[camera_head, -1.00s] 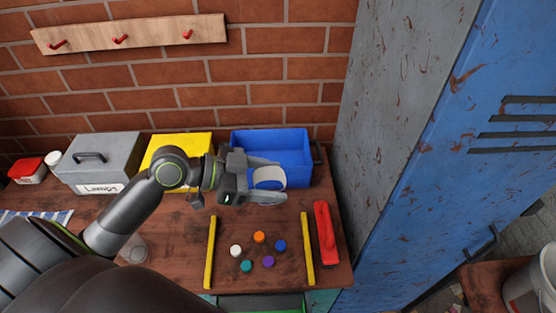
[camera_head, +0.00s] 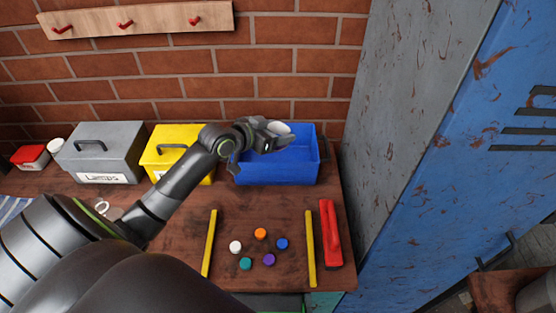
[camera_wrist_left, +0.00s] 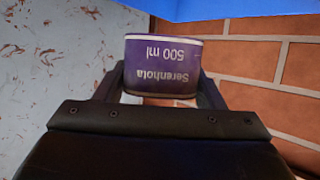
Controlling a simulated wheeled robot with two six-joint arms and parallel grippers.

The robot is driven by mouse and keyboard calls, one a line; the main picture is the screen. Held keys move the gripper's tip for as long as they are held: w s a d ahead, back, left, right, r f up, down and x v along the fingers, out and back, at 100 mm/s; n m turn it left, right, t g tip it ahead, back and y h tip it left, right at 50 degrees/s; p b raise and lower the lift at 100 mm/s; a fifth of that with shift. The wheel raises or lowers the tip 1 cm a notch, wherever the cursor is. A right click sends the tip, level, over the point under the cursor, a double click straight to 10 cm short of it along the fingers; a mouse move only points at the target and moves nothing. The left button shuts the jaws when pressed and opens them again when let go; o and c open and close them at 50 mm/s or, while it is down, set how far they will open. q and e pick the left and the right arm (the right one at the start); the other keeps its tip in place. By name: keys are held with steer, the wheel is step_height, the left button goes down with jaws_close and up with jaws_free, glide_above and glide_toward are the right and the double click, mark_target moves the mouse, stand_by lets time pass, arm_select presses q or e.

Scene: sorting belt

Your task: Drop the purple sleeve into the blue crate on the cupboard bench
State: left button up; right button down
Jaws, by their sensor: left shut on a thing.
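The purple sleeve (camera_wrist_left: 160,65), printed "Serenhola 500 ml", is held between the fingers of my left gripper (camera_wrist_left: 160,95) in the left wrist view. Its print appears upside down there. In the head view only a pale part of the sleeve (camera_head: 279,128) shows at the jaws. My left gripper (camera_head: 272,138) is shut on it, over the back part of the blue crate (camera_head: 290,176) in that view. The crate stands at the back right of the wooden bench (camera_head: 185,240). Its inside is partly hidden by the gripper. My right gripper is not in view.
A yellow box (camera_head: 165,178) and a grey "Lamps" box (camera_head: 100,155) stand left of the crate. Two yellow strips (camera_head: 209,243) flank several small coloured discs (camera_head: 260,234). A red object (camera_head: 330,235) lies right of them. A blue locker (camera_head: 440,220) rises at the right.

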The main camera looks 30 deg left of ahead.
arm_select(q)
steer(key=w+a+f+y, duration=0.1)
steer(key=w+a+f+n+y, duration=0.1)
steer(key=w+a, duration=0.1)
steer(key=w+a+f+n+b, duration=0.1)
steer(key=a, duration=0.1)
steer(key=shift+w+f+t+y, duration=0.15)
steer(key=shift+f+t+y, duration=0.1)
steer(key=shift+t+y, duration=0.15)
step_height(320, 180, down, 6)
steer(key=b, duration=0.6)
steer(key=shift+r, duration=0.1)
steer(key=o, duration=0.9)
steer(key=p+v, duration=0.1)
steer(key=v, duration=1.6)
steer(key=shift+s+d, duration=0.1)
steer(key=shift+s, duration=0.2)
